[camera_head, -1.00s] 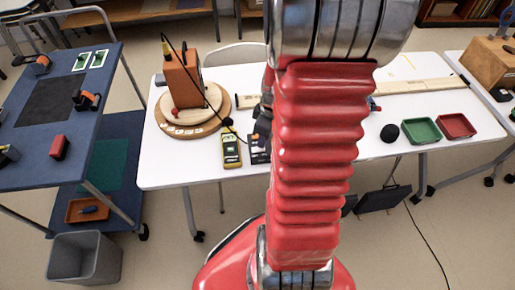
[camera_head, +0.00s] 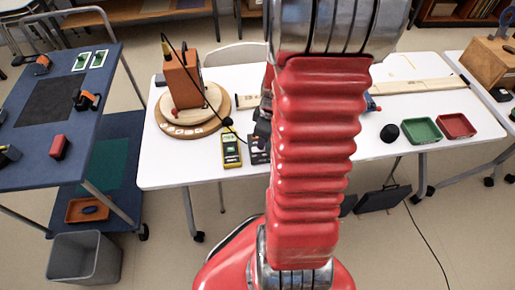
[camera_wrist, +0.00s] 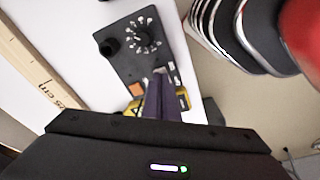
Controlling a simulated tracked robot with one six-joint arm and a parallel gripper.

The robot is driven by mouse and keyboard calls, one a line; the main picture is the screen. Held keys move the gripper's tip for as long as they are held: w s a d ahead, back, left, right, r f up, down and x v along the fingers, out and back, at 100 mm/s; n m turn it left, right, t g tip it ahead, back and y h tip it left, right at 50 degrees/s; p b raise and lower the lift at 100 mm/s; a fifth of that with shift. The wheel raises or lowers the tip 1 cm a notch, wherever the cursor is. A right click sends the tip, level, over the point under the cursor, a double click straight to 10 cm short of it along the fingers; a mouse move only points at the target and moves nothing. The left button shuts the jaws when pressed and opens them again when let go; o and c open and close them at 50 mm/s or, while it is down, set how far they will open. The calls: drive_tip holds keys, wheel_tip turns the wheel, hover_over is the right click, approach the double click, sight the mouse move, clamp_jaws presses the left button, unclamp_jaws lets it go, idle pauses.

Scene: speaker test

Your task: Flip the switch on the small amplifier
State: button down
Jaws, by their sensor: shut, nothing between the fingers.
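The small amplifier (camera_wrist: 128,58) is a dark grey box in the wrist view, with a black knob, a dial ringed by white marks and an orange square on its face. In the head view its front part (camera_head: 258,156) shows on the white table, beside a yellow meter. My gripper (camera_wrist: 160,78) is shut and empty, its dark fingers over the near end of the amplifier's face, beside the orange square. The fingers hide part of that end. I cannot tell whether they touch it, nor make out the switch's position.
The yellow meter (camera_head: 231,150) lies just left of the amplifier. A wooden turntable (camera_head: 163,122) with an orange box (camera_head: 183,80) stands further left. A ruler (camera_wrist: 30,62) lies behind. A black round thing (camera_head: 390,133), a green tray (camera_head: 421,131) and a red tray (camera_head: 457,126) are at right.

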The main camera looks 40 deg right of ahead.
idle(0.3)
wheel_tip(320, 180, up, 7)
idle(1.1)
drive_tip(key=shift+f+m, duration=0.1)
drive_tip(key=shift+m, duration=0.2)
idle(0.3)
drive_tip(key=s+a+r+m+t, duration=0.2)
drive_tip(key=a+r, duration=0.7)
drive_tip(key=a, duration=0.2)
drive_tip(key=s+a+r+m+t, duration=0.2)
drive_tip(key=a+r, duration=0.7)
drive_tip(key=a, duration=0.3)
drive_tip(key=shift+a+m+h, duration=0.3)
drive_tip(key=shift+h, duration=0.1)
